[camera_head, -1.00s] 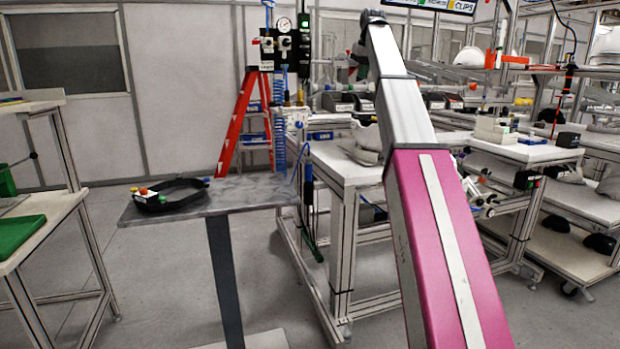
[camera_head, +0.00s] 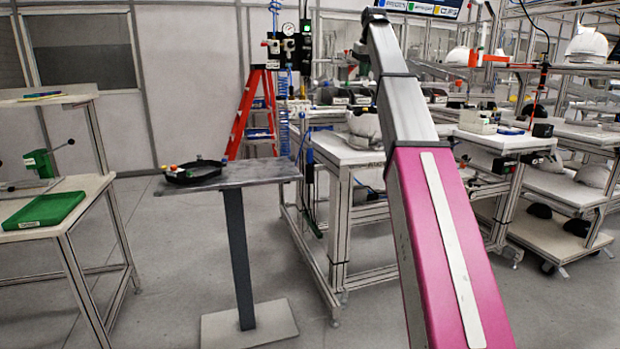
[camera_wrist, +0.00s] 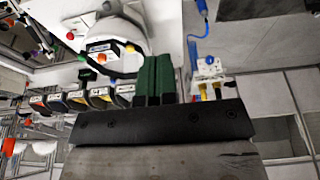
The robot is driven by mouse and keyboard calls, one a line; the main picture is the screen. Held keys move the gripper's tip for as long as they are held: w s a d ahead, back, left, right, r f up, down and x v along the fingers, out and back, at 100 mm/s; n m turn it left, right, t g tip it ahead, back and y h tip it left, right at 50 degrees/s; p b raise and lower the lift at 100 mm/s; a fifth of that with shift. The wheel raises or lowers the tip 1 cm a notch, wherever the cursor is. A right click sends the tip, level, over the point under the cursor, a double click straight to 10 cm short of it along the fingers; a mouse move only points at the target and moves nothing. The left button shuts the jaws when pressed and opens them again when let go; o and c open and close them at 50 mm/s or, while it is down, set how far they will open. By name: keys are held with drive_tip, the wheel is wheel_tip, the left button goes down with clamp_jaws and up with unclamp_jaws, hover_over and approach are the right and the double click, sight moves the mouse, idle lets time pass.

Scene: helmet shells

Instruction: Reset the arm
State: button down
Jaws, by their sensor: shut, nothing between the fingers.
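My gripper (camera_wrist: 154,78) shows in the wrist view as two dark green fingers pressed together, with nothing between them. A white helmet shell (camera_wrist: 118,38) with a label and coloured knobs is beyond the fingertips, to their left. I cannot tell the exact gap between them. In the head view my arm rises from the lower right, pink below and grey above, and bends over at the top. A white shell (camera_head: 364,123) rests on the white workbench (camera_head: 340,152) left of the arm.
A small grey pedestal table (camera_head: 250,173) holds a black ring-shaped part (camera_head: 194,171). A left bench carries a green tray (camera_head: 45,210). A red ladder (camera_head: 243,112) stands behind. A rack with dark shells (camera_head: 577,227) is at right. Floor between pedestal and left bench is clear.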

drive_tip(key=s+f+m, duration=0.1)
drive_tip(key=s+f, duration=0.2)
drive_tip(key=f, duration=1.1)
drive_tip(key=s+f+g, duration=0.1)
drive_tip(key=s+f, duration=0.1)
drive_tip(key=f, duration=1.2)
drive_tip(key=s+f+m, duration=0.1)
drive_tip(key=s+f, duration=0.2)
drive_tip(key=f, duration=1.1)
drive_tip(key=s+f+m+g+h, duration=0.1)
drive_tip(key=s+f+g, duration=0.1)
drive_tip(key=s+f, duration=2.5)
wheel_tip(320, 180, down, 4)
drive_tip(key=shift+a+r+m, duration=0.1)
drive_tip(key=shift+a+m, duration=0.15)
drive_tip(key=shift+m, duration=0.05)
